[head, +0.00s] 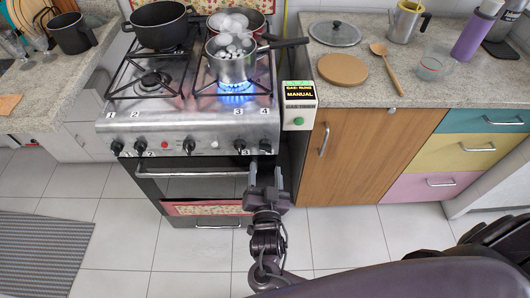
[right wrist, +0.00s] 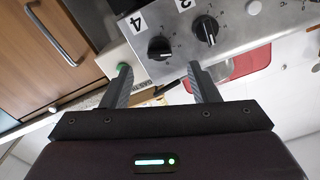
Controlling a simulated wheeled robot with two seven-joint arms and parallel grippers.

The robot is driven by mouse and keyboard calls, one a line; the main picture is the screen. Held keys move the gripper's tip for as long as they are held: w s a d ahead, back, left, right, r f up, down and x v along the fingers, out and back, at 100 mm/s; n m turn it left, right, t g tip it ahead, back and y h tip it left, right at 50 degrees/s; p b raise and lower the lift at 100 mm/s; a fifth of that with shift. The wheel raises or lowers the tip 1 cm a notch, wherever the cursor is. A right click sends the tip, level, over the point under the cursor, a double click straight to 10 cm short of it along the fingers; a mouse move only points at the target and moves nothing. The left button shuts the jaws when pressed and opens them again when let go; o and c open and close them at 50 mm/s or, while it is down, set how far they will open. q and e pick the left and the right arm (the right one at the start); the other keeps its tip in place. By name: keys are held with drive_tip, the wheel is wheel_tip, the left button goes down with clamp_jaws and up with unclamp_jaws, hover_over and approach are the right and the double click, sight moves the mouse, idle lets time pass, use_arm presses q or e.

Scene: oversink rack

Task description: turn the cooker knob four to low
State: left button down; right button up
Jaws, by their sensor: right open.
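Knob four (head: 265,146) is a black knob at the right end of the cooker's front panel, below the label 4. It also shows in the right wrist view (right wrist: 160,48), beside the label 4. My right gripper (head: 265,174) is open in front of the cooker, just below knob four in the head view. In the right wrist view the open fingers (right wrist: 160,76) sit on either side of the line to knob four, with nothing between them. Knob three (head: 240,146) is close on its left. My left gripper is not in view.
A blue flame (head: 235,87) burns under a steel pot (head: 232,67) holding white round items. The oven handle (head: 190,173) runs below the knobs. A timer box (head: 299,105) with a green button stands right of knob four.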

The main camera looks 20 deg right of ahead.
sight(265, 147)
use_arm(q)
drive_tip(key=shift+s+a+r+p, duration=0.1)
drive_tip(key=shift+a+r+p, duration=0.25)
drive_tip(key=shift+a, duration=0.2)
use_arm(e)
drive_tip(key=shift+x, duration=3.5)
drive_tip(key=shift+f, duration=0.15)
drive_tip(key=c, duration=1)
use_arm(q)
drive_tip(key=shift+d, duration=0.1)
